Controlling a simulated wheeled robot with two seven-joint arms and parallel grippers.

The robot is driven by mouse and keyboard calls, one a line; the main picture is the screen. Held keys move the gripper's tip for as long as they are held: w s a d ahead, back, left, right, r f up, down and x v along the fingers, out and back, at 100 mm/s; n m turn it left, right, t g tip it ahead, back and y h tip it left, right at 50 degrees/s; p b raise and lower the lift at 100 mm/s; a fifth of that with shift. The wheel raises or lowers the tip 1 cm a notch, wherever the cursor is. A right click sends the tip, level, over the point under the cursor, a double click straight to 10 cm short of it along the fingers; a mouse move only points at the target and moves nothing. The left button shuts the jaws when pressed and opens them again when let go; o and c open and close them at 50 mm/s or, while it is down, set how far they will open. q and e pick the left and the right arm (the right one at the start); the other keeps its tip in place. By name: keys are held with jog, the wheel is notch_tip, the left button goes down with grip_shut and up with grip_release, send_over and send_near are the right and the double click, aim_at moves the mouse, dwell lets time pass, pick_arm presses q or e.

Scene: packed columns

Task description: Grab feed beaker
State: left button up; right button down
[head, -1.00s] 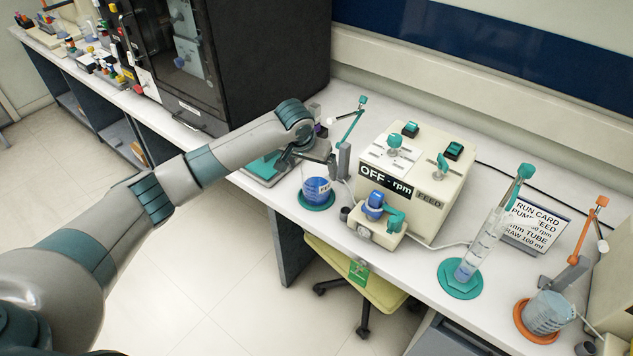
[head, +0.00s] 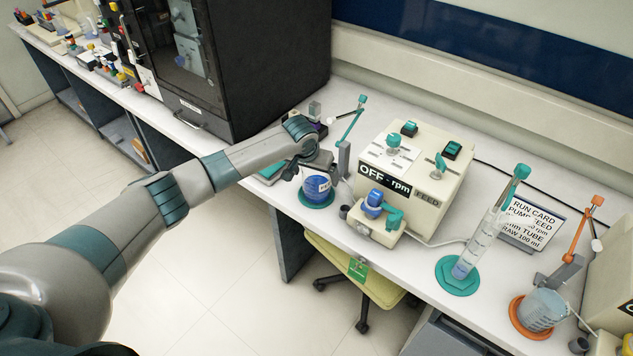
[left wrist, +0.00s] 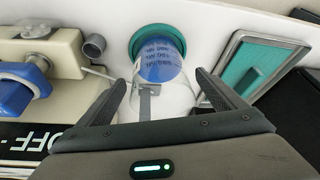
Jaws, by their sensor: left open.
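In the left wrist view, the beaker (left wrist: 160,62) shows between the two open fingers of my left gripper (left wrist: 160,82). I cannot tell whether either finger touches the glass. My right gripper is not in view.
The cream pump (head: 425,180) marked OFF stands right of the beaker, with a teal-jointed stand arm (head: 346,145) between. A teal-topped tray (left wrist: 258,65) lies on the beaker's other side. A measuring cylinder (head: 480,245) and a second beaker (head: 541,310) are farther right.

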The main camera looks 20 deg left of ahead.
pick_arm(q)
jog(key=shift+w+f, duration=0.15)
jog(key=shift+f, duration=0.15)
jog(key=shift+p+x, duration=0.55)
jog(key=shift+x, duration=1.05)
jog(key=c, duration=1.5)
jog(key=shift+o, duration=0.4)
notch_tip(320, 180, up, 10)
jog(key=b, duration=0.3)
